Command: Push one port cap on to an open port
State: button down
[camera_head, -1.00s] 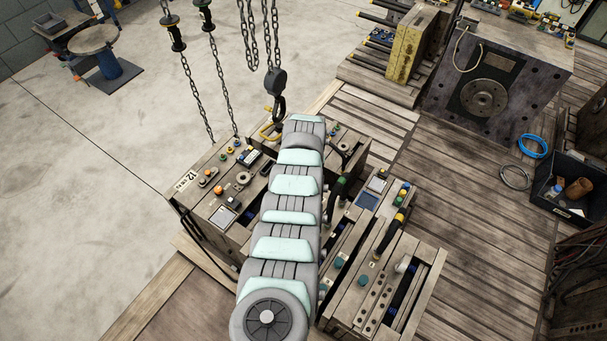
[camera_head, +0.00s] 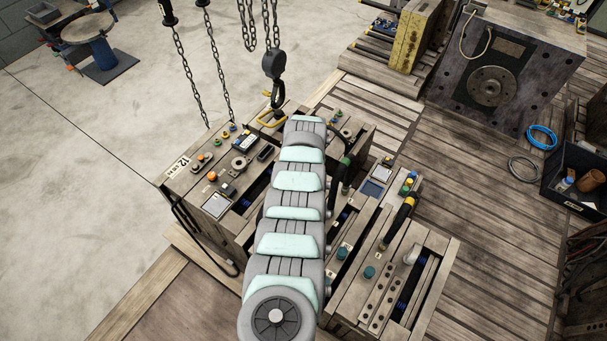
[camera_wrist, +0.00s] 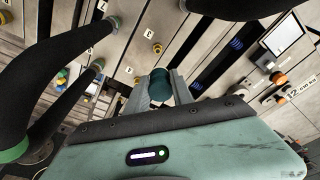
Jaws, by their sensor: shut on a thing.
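In the wrist view my gripper (camera_wrist: 160,90) is shut on a dark teal port cap (camera_wrist: 160,77), held between its two grey fingertips. A brass-coloured port (camera_wrist: 157,47) shows just above the cap in the picture, apart from it, and looks open. Another small brass fitting (camera_wrist: 137,80) lies to the left, partly hidden by the finger. In the head view my arm covers the gripper and held cap.
Black hoses with green collars (camera_wrist: 62,45) cross the left of the wrist view, close to my gripper. In the head view a chain hook (camera_head: 274,66) hangs by the blocks' far edge. A yellow-banded hose (camera_head: 398,222) arches from the right block.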

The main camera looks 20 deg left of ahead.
jog(key=shift+f+b, duration=4.3)
jog(key=shift+f, duration=0.5)
jog(key=shift+d+f+b, duration=0.1)
jog(key=shift+f+b, duration=1.2)
jog(key=shift+f, duration=0.15)
jog(key=shift+s, duration=0.1)
jog(key=c, duration=1)
grip_release()
jog(key=shift+c, duration=0.2)
notch_tip(320, 180, up, 4)
jog(key=p, duration=0.4)
jog(key=shift+s+d+f, duration=0.1)
jog(key=shift+s+f, duration=0.05)
jog(key=shift+f, duration=0.05)
notch_tip(320, 180, up, 7)
jog(key=s+p, duration=0.1)
jog(key=p, duration=0.2)
jog(key=shift+d, duration=0.35)
